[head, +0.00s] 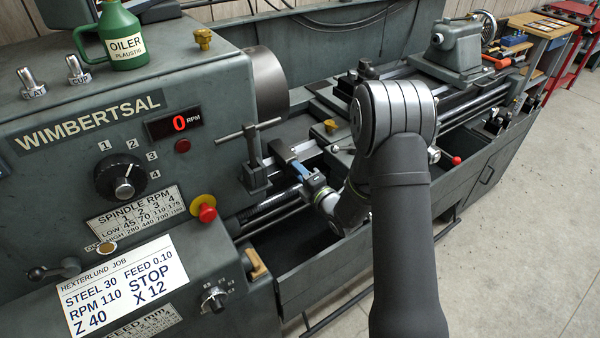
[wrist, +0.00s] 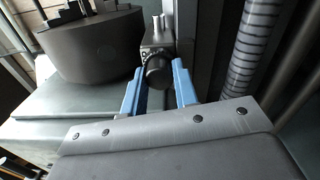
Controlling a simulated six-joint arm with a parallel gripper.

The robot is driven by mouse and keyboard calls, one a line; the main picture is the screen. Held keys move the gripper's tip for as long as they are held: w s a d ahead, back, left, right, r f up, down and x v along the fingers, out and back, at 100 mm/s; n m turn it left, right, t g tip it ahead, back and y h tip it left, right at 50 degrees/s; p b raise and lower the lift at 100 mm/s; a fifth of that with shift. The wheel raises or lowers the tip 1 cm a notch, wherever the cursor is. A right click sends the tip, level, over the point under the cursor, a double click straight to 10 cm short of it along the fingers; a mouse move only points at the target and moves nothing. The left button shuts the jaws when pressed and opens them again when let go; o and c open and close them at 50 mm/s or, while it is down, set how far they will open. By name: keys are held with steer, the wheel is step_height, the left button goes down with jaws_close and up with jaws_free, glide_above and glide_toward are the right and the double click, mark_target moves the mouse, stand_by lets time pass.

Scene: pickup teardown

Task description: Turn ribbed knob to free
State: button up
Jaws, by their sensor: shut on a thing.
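The ribbed knob (wrist: 157,72) is dark and round in the wrist view. It sits on the near end of a small metal block (wrist: 155,36). My gripper (wrist: 158,68) has its two blue fingers on either side of the knob, shut on it. In the head view my gripper (head: 301,170) is low over the lathe bed, beside the grey block (head: 284,152). The knob itself is hidden there by my gripper and the block.
A T-handled post (head: 254,160) stands just left of my gripper. The chuck (head: 268,82) is behind it. A threaded screw (wrist: 247,45) runs along the right of the wrist view. The carriage lever with a red ball (head: 456,160) is to the right. The floor at right is clear.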

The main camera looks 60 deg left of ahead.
stand_by(0.3)
steer(key=o, duration=1)
steer(key=d, duration=1.7)
steer(key=shift+d+f, duration=0.15)
steer(key=shift+d, duration=0.1)
steer(key=shift+a, duration=0.15)
steer(key=a, duration=1.7)
